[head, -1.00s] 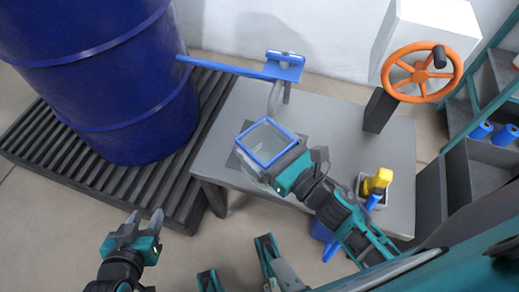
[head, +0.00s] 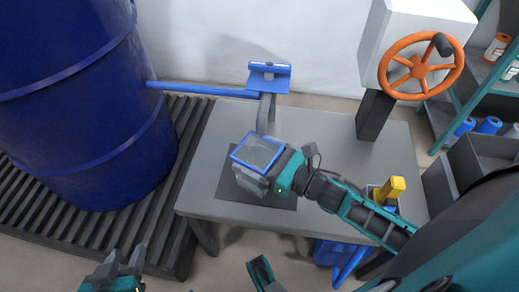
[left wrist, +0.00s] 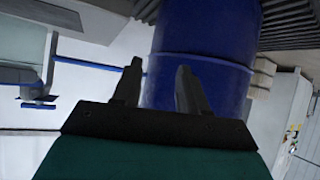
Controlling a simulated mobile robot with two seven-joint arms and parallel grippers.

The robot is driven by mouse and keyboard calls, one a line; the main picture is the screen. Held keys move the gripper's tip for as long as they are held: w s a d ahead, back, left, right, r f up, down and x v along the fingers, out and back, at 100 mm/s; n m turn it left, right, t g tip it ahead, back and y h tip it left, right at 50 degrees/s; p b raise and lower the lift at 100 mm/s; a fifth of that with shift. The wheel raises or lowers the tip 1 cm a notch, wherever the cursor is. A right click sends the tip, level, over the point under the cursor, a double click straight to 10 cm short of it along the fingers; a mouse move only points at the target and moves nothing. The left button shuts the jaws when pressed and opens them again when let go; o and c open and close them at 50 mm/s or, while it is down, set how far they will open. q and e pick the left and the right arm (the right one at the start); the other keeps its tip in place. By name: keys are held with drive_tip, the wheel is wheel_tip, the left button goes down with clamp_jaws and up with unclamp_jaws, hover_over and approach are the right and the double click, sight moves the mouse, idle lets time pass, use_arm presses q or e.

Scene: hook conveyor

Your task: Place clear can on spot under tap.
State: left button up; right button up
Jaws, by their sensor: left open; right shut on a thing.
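The clear can (head: 255,153), a see-through square box with a blue rim, is upright over the dark square spot (head: 284,201) on the grey table. I cannot tell whether its base touches the spot. My right gripper (head: 274,176) is shut on the can's right side. The tap (head: 270,78) has a blue lever head, and its grey spout (head: 266,113) hangs just behind the can. The tap also shows in the left wrist view (left wrist: 38,98). My left gripper (head: 128,258) is open and empty at the lower left, away from the table; its fingers show in the left wrist view (left wrist: 155,90).
A large blue barrel (head: 75,110) stands on a slatted dark pallet (head: 160,215) at left, joined to the tap by a blue pipe (head: 200,90). An orange handwheel (head: 420,67) and a yellow-handled tool (head: 390,189) are right. The table's left front (head: 205,190) is clear.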

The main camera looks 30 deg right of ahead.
sight(260, 149)
drive_tip(key=w+d, duration=0.2)
drive_tip(key=shift+w, duration=0.35)
drive_tip(key=shift+w+d+b, duration=0.3)
drive_tip(key=shift+w+d, duration=0.2)
drive_tip(key=shift+w, duration=0.2)
wheel_tip(260, 149, down, 3)
drive_tip(key=shift+f+b, duration=0.1)
drive_tip(key=shift+b, duration=0.65)
drive_tip(key=shift+f, duration=0.25)
drive_tip(key=shift+r, duration=0.1)
drive_tip(key=shift+f+b, duration=0.3)
drive_tip(key=shift+b, duration=0.05)
drive_tip(key=o, duration=1.2)
use_arm(q)
drive_tip(key=shift+w+d+f, duration=0.2)
drive_tip(key=shift+d+f, duration=0.25)
drive_tip(key=shift+f, duration=0.15)
drive_tip(key=shift+r, duration=0.1)
use_arm(e)
drive_tip(key=shift+r, duration=0.15)
